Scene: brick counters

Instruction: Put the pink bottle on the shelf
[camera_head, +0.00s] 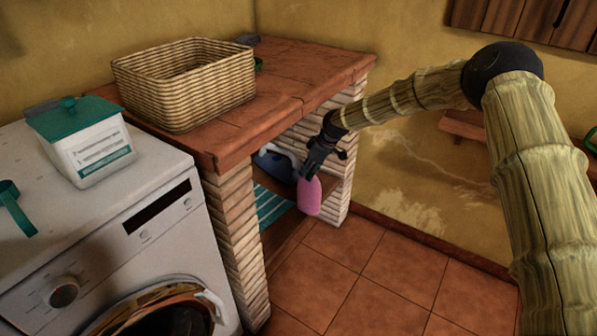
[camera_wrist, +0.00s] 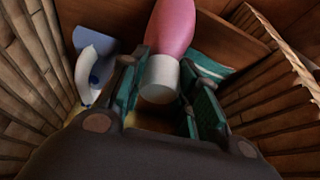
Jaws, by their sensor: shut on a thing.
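The pink bottle (camera_head: 309,196) hangs upright from my gripper (camera_head: 318,165) at the front opening of the brick counter. In the wrist view the bottle (camera_wrist: 172,28) shows its pink body and its white cap (camera_wrist: 160,79). The cap is between the green-padded fingers of my gripper (camera_wrist: 160,85), which is shut on it. The wooden shelf (camera_head: 283,185) is inside the counter, behind the bottle; it also shows in the wrist view (camera_wrist: 225,38). I cannot tell whether the bottle's base touches anything.
A teal striped cloth (camera_head: 272,206) lies there too. Brick walls (camera_head: 240,220) bound the opening on both sides. A wicker basket (camera_head: 185,85) stands on the counter top, beside a washing machine (camera_head: 110,225).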

